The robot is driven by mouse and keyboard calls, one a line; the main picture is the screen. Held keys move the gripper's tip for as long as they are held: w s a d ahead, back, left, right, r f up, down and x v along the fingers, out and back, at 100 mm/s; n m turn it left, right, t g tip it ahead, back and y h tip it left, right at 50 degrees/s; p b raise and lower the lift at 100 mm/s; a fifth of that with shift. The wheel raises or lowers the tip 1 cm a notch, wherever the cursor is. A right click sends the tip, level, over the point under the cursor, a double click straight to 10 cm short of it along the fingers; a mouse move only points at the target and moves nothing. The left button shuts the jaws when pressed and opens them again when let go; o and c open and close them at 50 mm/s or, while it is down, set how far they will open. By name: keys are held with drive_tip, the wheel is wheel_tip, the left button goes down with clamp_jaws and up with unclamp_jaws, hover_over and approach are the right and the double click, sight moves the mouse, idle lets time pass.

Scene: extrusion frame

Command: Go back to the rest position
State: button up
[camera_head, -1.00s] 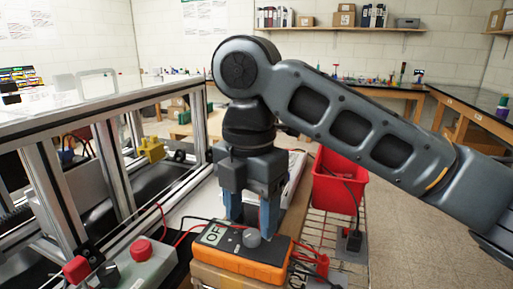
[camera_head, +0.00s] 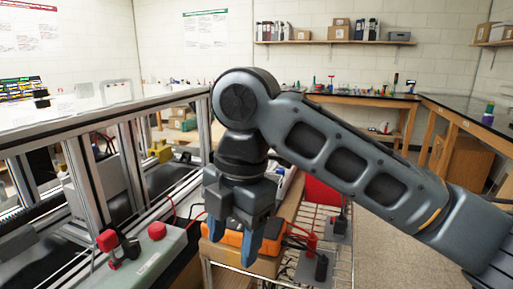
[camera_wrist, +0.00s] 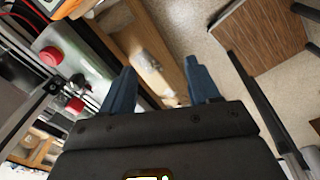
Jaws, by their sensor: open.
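My gripper (camera_head: 250,240) hangs at the end of my arm in the head view, its two blue fingers pointing down and apart. In the wrist view my gripper (camera_wrist: 160,90) is open with nothing between its fingers. In the head view it stands in front of the orange multimeter (camera_head: 222,236), which lies on a cardboard box (camera_head: 255,263) and is partly hidden by the fingers.
An aluminium extrusion frame (camera_head: 75,168) stands at the left. A grey control box (camera_head: 150,252) with red buttons sits in front of it. A wire cart (camera_head: 330,225) with a red bin (camera_head: 322,192) and probes is at the right. Open floor (camera_head: 385,225) lies beyond it.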

drive_tip(key=s+a+f+m+t+y, duration=0.1)
drive_tip(key=s+a+f+m+y, duration=0.2)
drive_tip(key=a+m+y, duration=0.25)
drive_tip(key=s+a+f+m+t+y, duration=0.2)
drive_tip(key=a+f+m+y, duration=0.2)
drive_tip(key=a+y, duration=0.15)
drive_tip(key=s+d+f+m+t+h, duration=0.45)
drive_tip(key=s+d+f+m, duration=0.2)
drive_tip(key=d+m, duration=0.3)
drive_tip(key=s+d+f+m+t+h, duration=0.3)
drive_tip(key=s+d+f+m+t, duration=0.4)
drive_tip(key=d, duration=0.4)
drive_tip(key=s+d+r+m+h, duration=0.1)
drive_tip(key=s+d+r+h, duration=0.1)
drive_tip(key=s+d, duration=0.5)
drive_tip(key=s+d+r+m+h, duration=0.1)
drive_tip(key=s+d+r+h, duration=0.2)
drive_tip(key=s+d, duration=0.5)
drive_tip(key=v, duration=0.3)
drive_tip(key=shift+s+d+r, duration=0.2)
drive_tip(key=shift+d+r, duration=0.05)
drive_tip(key=shift+r, duration=0.1)
